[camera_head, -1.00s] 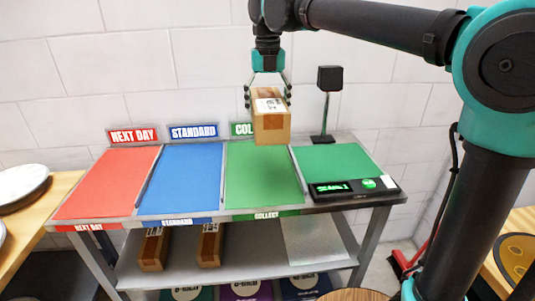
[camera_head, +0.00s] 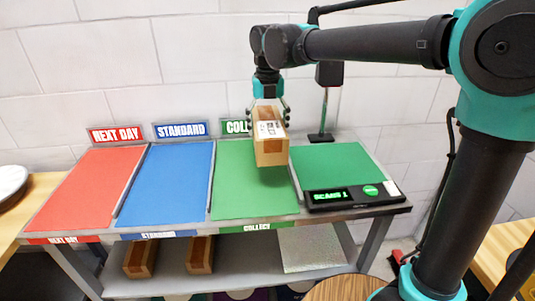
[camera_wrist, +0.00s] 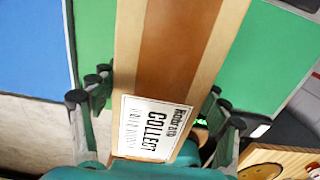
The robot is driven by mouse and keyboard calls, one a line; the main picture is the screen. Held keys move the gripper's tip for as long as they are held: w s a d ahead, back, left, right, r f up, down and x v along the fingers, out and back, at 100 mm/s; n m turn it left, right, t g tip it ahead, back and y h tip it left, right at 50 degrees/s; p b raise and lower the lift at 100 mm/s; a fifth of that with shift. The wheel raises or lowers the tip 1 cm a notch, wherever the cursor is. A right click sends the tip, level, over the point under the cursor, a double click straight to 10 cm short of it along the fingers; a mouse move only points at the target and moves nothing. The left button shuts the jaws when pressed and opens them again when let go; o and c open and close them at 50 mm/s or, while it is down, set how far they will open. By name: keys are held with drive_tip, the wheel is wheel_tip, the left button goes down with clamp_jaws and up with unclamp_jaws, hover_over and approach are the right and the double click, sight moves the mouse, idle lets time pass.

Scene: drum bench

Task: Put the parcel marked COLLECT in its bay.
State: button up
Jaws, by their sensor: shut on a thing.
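The parcel (camera_head: 270,150) is a brown cardboard box with tape. In the wrist view its white label (camera_wrist: 150,128) reads COLLECT. My gripper (camera_head: 268,113) is shut on the parcel, with fingers on both sides; the gripper also shows in the wrist view (camera_wrist: 155,108). The parcel hangs above the right part of the green COLLECT bay (camera_head: 238,195), near the divider, and a dark shadow lies below it. A gap to the surface seems to remain, but its height is hard to tell. The COLLECT sign (camera_head: 236,127) behind is partly hidden by the parcel and gripper.
The blue STANDARD bay (camera_head: 165,190) and red NEXT DAY bay (camera_head: 85,190) are empty, left of COLLECT. To the right are a green pad (camera_head: 335,165), a scanner post (camera_head: 323,110) and a display (camera_head: 330,196) reading SCANS 1. Two parcels lie on the lower shelf.

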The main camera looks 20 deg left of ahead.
drive_tip(key=shift+f, duration=4.7)
drive_tip(key=shift+f, duration=0.1)
drive_tip(key=o, duration=1.9)
wheel_tip(320, 180, up, 12)
drive_tip(key=shift+r, duration=0.1)
